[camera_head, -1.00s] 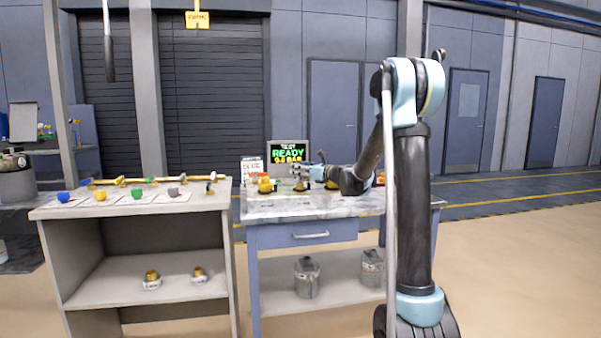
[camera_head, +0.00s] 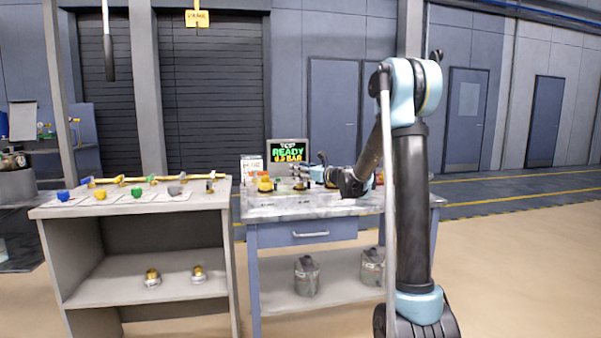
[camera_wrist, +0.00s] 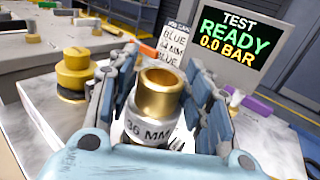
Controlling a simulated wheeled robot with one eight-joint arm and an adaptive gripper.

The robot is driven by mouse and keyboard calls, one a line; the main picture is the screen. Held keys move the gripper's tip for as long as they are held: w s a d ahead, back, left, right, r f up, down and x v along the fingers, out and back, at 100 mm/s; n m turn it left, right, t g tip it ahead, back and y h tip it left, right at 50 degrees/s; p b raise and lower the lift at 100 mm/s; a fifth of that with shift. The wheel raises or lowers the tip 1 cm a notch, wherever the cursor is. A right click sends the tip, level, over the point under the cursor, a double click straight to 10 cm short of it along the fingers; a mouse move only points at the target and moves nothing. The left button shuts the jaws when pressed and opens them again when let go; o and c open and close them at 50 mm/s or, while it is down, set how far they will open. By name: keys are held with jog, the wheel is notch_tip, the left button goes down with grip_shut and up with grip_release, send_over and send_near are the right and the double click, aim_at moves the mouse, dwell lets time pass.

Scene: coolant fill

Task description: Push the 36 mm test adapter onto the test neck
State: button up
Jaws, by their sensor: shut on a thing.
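The 36 mm test adapter (camera_wrist: 146,128) is a silver collar labelled "36 MM" with an open brass tube (camera_wrist: 160,92) rising from it. It stands about upright between the fingers of my gripper (camera_wrist: 158,105), which is shut on it. In the head view my gripper (camera_head: 304,172) is small, over the blue bench beside the test display. I cannot make out the test neck; the underside of the adapter is hidden by my gripper in the wrist view.
A yellow stepped part (camera_wrist: 73,70) stands just left of my gripper. The test display (camera_wrist: 236,40) reads "READY 0.0 BAR"; a white sign (camera_wrist: 174,45) stands beside it. The grey shelf bench (camera_head: 60,213) at left bears several coloured parts. Metal cans (camera_head: 307,277) stand on the lower shelf.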

jog(key=shift+f, duration=0.9)
jog(key=o, duration=1.3)
jog(key=shift+c, duration=0.2)
jog(key=shift+d+f, duration=0.1)
jog(key=v, duration=1.1)
jog(key=shift+s+d, duration=0.3)
